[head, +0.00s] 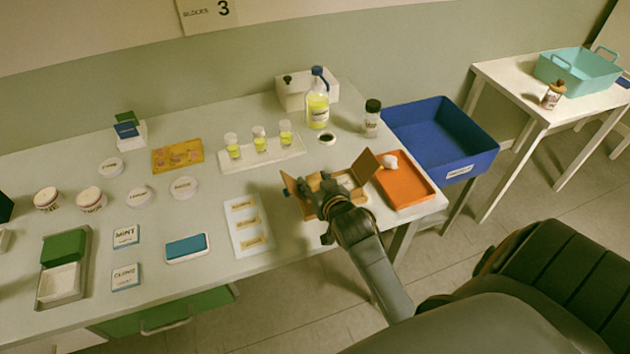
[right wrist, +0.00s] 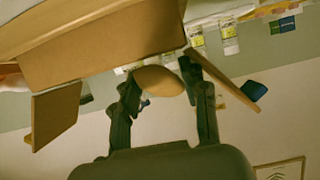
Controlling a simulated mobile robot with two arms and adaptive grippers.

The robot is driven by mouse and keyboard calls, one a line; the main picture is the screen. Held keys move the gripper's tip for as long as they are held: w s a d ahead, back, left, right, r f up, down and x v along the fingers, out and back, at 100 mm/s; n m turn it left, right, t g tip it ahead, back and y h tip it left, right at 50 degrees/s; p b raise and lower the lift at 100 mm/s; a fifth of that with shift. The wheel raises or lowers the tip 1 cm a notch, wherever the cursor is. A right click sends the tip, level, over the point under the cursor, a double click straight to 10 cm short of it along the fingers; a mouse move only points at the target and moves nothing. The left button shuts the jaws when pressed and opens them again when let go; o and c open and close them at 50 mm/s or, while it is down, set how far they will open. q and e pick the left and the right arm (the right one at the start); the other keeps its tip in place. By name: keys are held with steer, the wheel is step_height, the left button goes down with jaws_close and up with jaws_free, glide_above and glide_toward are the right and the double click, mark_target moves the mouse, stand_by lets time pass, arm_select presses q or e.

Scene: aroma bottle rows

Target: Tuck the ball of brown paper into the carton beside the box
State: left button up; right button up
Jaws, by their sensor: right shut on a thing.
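The ball of brown paper (right wrist: 158,80) is between the fingers of my right gripper (right wrist: 160,88) in the right wrist view. The gripper is shut on it. The open cardboard carton (head: 363,199) stands near the table's front right, its flaps spread. In the head view my right gripper (head: 330,190) is over the carton and covers part of it and the ball. Something pale, likely the box (head: 346,181), shows inside the carton beside the gripper. In the wrist view a carton wall (right wrist: 110,45) and flaps are around the fingers. My left gripper is not in view.
An orange tray (head: 408,190) with a white crumpled lump (head: 389,161) is just right of the carton. A white card with labels (head: 236,212) lies to its left. A rack with small vials (head: 293,153) and a yellow bottle (head: 318,110) stand behind. A blue bin (head: 470,133) is beyond the right edge.

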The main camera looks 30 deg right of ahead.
steer(key=shift+f, duration=0.1)
stand_by(0.3)
steer(key=o, duration=0.9)
steer(key=shift+c, duration=0.2)
step_height(320, 180, up, 9)
steer(key=p, duration=1)
stand_by(0.3)
